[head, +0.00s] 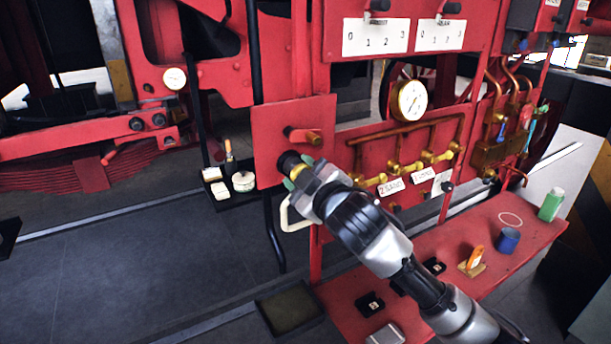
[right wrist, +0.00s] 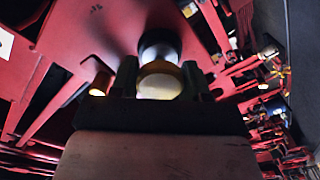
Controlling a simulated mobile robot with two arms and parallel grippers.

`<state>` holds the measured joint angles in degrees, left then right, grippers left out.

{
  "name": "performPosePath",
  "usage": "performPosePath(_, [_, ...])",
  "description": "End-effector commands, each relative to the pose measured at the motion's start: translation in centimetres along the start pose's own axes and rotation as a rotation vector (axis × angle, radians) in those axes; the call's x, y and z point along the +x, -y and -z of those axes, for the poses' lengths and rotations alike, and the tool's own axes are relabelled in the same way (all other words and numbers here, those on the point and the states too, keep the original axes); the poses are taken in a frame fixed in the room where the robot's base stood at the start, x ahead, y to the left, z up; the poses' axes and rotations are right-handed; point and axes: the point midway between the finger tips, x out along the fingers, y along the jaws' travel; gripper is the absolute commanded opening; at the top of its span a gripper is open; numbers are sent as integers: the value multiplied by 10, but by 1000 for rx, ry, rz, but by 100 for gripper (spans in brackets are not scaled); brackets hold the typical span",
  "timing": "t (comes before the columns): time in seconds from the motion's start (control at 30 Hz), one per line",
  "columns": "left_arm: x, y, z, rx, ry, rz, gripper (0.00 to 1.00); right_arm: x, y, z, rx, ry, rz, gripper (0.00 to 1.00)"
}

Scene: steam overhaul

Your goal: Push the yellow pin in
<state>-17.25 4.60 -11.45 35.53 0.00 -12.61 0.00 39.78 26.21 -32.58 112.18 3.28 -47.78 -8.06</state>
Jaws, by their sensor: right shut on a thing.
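A round yellow-rimmed pin (right wrist: 160,86) sits between the fingers of my right gripper (right wrist: 161,80) in the right wrist view, its pale end face toward the camera. A dark collar stands behind it against the red plate. In the head view my right gripper (head: 297,173) reaches the red plate (head: 268,125) from the lower right and is shut on the pin, which is mostly hidden behind the fingers. How deep the pin sits cannot be told. My left gripper is not in view.
A pale handle (head: 289,215) hangs just below. Brass valves (head: 400,168) and a gauge (head: 409,100) are to the right. A red bench (head: 500,235) holds several small items.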

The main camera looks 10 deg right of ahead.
Motion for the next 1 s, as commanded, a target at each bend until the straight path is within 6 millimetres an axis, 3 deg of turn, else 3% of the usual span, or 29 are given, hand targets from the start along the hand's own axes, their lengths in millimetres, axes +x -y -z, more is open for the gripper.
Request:
performPosePath(0.03, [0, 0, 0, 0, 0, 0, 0, 0, -3, 1, 0, -4, -5, 49])
performPosePath(0.2, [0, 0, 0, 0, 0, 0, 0, 0, -2, 1, 0, -3, -4, 72])
performPosePath(0.57, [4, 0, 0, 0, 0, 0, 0, -6, 0, -1, -1, -2, -3, 72])
performPosePath(1.0, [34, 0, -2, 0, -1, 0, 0, -83, 2, -2, -2, -3, -3, 72])
